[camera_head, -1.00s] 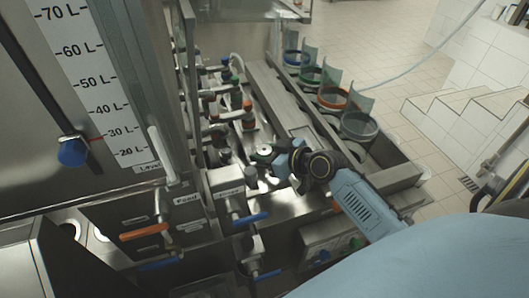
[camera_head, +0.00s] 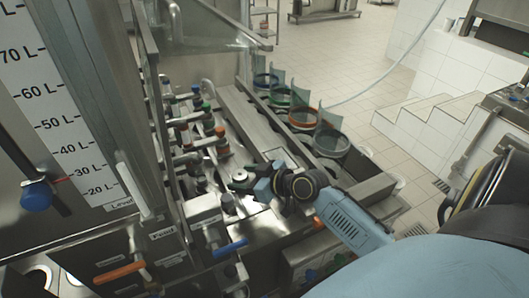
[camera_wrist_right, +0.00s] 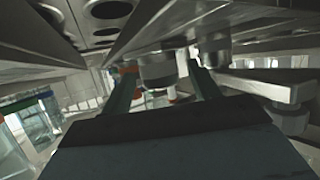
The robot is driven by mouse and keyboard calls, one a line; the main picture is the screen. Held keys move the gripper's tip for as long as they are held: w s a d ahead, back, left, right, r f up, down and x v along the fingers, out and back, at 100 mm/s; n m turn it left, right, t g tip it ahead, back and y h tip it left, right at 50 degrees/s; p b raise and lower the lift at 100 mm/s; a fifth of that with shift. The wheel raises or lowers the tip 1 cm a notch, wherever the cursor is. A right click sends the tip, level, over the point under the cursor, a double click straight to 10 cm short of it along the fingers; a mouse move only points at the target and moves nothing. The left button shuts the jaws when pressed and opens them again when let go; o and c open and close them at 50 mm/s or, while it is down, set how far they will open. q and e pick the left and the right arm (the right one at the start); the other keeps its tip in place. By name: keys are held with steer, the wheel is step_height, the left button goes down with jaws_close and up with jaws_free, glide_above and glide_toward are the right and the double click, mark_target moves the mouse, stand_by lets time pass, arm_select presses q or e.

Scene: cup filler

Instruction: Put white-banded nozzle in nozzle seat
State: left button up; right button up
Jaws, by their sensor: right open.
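My right gripper (camera_head: 243,181) reaches in from the lower right to the row of nozzles on the filler. In the wrist view its two fingers (camera_wrist_right: 163,86) are apart, one on each side of a pale grey metal nozzle (camera_wrist_right: 158,68). I cannot tell whether they touch it. In the head view a pale round top (camera_head: 239,175) shows at the fingertips, probably this nozzle; its band is not clear. A nozzle with an orange band (camera_head: 220,131) stands farther back, with green- and blue-banded ones beyond. The nozzle seat cannot be made out. My left gripper is out of view.
Cups with blue, green and orange rims and a grey one (camera_head: 331,143) stand in a trough right of the nozzles. Valves with orange (camera_head: 119,272) and blue (camera_head: 230,247) handles stick out in front. A metal plate hangs close above the wrist view.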

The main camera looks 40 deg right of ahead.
steer(key=b+v, duration=0.1)
steer(key=v, duration=0.9)
steer(key=shift+s, duration=0.2)
